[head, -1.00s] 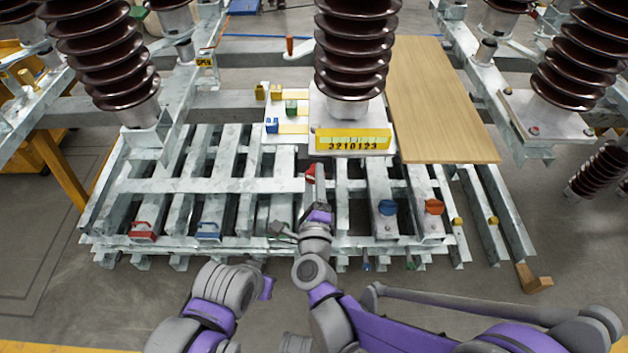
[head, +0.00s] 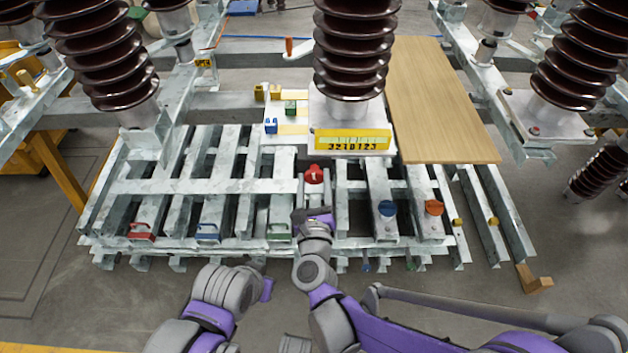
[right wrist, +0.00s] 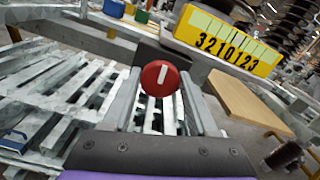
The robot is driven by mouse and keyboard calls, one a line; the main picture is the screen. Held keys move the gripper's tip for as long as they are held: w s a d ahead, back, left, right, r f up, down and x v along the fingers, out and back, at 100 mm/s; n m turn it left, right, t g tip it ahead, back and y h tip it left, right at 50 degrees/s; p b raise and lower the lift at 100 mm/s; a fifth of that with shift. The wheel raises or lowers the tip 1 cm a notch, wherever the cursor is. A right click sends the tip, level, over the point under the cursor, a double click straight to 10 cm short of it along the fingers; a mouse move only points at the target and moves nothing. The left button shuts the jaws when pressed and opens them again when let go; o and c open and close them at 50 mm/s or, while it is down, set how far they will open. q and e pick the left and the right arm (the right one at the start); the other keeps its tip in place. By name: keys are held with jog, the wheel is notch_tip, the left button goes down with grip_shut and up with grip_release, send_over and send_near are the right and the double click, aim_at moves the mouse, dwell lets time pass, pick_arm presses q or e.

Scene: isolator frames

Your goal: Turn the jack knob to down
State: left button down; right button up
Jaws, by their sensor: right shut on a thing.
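A round red knob (head: 314,174) with a white line on its face sits below the yellow scale (head: 352,140) marked 3210123. In the head view the line looks about upright. In the right wrist view the red knob (right wrist: 160,78) is at the middle, its line close to upright with the top leaning slightly right. My right gripper (head: 314,186) reaches it from the front. Its fingers (right wrist: 161,92) stand on either side of the knob, shut on it. My left arm (head: 228,287) shows at the bottom, but its gripper cannot be made out.
A wooden board (head: 435,100) lies at the right. Brown ribbed insulators (head: 357,50) stand above.

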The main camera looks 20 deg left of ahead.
jog(key=shift+m, duration=0.5)
jog(key=o, duration=1.4)
jog(key=shift+c, duration=0.2)
jog(key=v, duration=1.1)
jog(key=shift+w, duration=0.1)
